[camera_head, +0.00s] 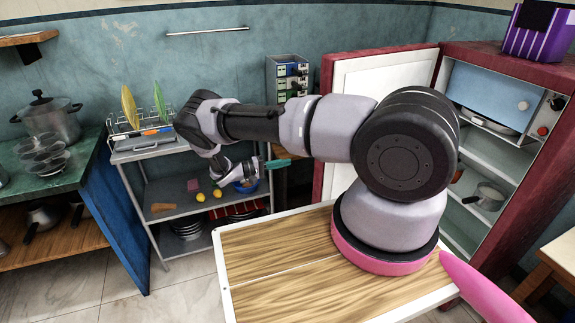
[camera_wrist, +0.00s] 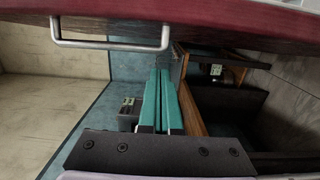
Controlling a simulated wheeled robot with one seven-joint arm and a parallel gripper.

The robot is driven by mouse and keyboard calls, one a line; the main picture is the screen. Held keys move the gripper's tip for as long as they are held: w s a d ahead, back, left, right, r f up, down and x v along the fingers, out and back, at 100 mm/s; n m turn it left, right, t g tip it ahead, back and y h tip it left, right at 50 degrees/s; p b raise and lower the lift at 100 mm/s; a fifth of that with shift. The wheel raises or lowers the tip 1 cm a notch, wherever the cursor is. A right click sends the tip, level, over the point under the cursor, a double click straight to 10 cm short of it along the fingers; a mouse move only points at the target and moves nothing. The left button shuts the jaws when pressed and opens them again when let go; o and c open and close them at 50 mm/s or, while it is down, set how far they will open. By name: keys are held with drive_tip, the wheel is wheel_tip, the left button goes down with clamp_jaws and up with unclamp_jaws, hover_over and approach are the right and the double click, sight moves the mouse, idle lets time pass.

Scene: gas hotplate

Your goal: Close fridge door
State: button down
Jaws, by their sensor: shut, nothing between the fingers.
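The fridge (camera_head: 508,132) stands at the right, a dark red cabinet with pale shelves inside. Its door (camera_head: 378,78) is wide open, swung out to the left, with its white inner face toward me and partly hidden by my arm. In the wrist view the door's red outer side (camera_wrist: 225,22) spans the top, with a pale bar handle (camera_wrist: 110,45) below it. My gripper (camera_head: 286,162) is to the left of the door, on its outer side. Its teal fingers (camera_wrist: 162,82) are shut and empty, pointing just right of the handle's end; I see no clear contact.
A grey shelf rack (camera_head: 160,205) with a dish rack, plates and lemons stands left of my gripper. A green-topped counter (camera_head: 45,180) with a pot is farther left. A pan (camera_head: 487,196) sits inside the fridge. A purple container (camera_head: 538,32) is on top.

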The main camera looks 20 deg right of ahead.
drive_tip(key=s+d, duration=0.4)
drive_tip(key=d, duration=0.4)
drive_tip(key=shift+d, duration=0.15)
drive_tip(key=shift+s, duration=0.2)
